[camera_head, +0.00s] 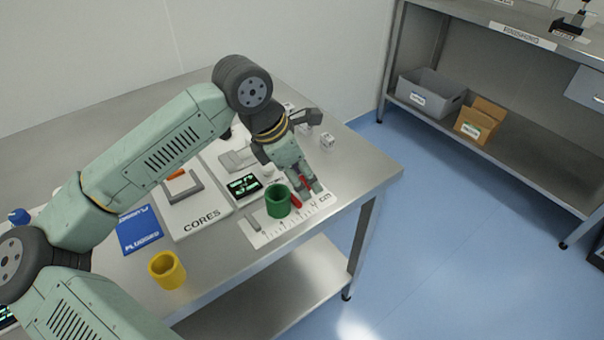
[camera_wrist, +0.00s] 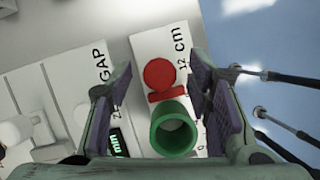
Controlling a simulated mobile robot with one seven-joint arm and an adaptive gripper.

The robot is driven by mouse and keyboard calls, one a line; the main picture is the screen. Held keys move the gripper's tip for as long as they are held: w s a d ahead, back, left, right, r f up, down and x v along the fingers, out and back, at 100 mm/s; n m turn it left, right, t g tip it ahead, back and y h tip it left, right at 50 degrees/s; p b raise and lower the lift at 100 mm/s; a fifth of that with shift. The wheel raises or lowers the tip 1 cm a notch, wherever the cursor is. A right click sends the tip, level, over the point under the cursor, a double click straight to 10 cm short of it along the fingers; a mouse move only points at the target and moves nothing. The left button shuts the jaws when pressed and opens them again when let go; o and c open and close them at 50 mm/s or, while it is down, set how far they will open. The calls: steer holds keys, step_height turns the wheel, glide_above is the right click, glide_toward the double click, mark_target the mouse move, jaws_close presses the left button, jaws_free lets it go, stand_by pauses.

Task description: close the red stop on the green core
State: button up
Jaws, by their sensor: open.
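The green core (camera_head: 277,200) is a hollow upright ring standing on a white scale plate (camera_head: 262,238) marked in cm. The red stop (camera_head: 305,183) is beside it, partly hidden by my fingers. In the wrist view the red stop (camera_wrist: 159,73) shows a round knob and a bar just beyond the green core (camera_wrist: 173,130); I cannot tell whether bar and core touch. My gripper (camera_head: 309,190) is open over the stop. In the wrist view my gripper (camera_wrist: 159,78) has one finger on each side of the knob, apart from it.
A dark display (camera_head: 243,185) with green digits sits left of the core. A white CORES tray (camera_head: 205,222), a blue card (camera_head: 139,229) and a yellow ring (camera_head: 167,270) lie farther left. A white cube (camera_head: 327,141) stands behind my gripper. The table's right edge is close.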

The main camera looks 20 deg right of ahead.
steer(key=v, duration=1.2)
steer(key=shift+c, duration=0.5)
